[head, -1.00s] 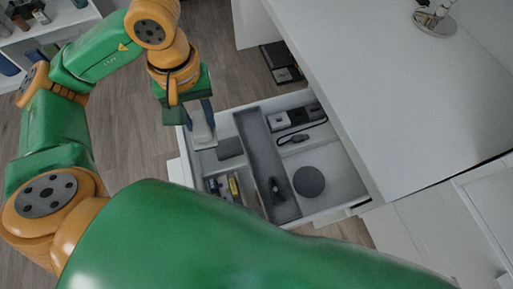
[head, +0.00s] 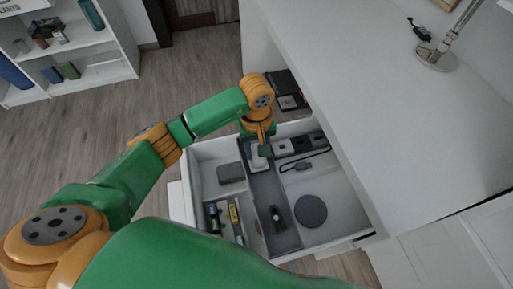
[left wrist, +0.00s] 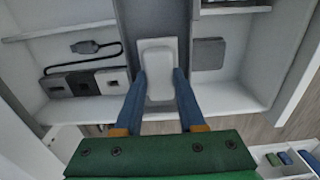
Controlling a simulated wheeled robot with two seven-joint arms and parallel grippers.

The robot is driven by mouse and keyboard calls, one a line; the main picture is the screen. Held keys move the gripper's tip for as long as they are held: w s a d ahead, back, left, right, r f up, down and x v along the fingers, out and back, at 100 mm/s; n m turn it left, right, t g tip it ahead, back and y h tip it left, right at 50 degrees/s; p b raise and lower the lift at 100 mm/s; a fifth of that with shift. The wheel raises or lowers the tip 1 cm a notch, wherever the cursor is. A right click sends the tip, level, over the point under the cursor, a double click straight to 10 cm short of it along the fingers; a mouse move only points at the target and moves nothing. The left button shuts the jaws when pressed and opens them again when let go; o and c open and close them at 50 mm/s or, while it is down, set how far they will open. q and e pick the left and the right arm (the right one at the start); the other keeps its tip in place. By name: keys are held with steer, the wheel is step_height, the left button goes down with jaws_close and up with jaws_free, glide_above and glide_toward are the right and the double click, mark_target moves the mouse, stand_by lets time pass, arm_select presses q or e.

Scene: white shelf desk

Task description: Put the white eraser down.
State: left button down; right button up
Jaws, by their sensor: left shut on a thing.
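The white eraser (head: 256,161) is between the fingers of my left gripper (head: 260,148), at the back end of the open drawer's dark grey middle compartment (head: 263,190). In the left wrist view, the eraser (left wrist: 158,56) is pale and rectangular, and both blue fingers of the left gripper (left wrist: 160,92) close on its sides. It lies over the dark strip; whether it touches the floor of the compartment I cannot tell. My right gripper is out of view.
The white drawer (head: 191,170) also holds a grey block (head: 231,173), batteries (head: 234,213), a dark stapler-like thing (head: 277,215), a round grey disc (head: 311,210) and a cabled device (head: 303,165). The white desk top (head: 390,120) rises on the right.

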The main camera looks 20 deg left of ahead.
mark_target(256, 152)
arm_select(q)
steer(key=shift+f+b, duration=0.2)
steer(key=shift+b, duration=0.1)
steer(key=c, duration=0.5)
jaws_free()
steer(key=shift+r, duration=0.1)
steer(key=shift+r, duration=0.1)
step_height(256, 152, up, 12)
steer(key=p, duration=0.1)
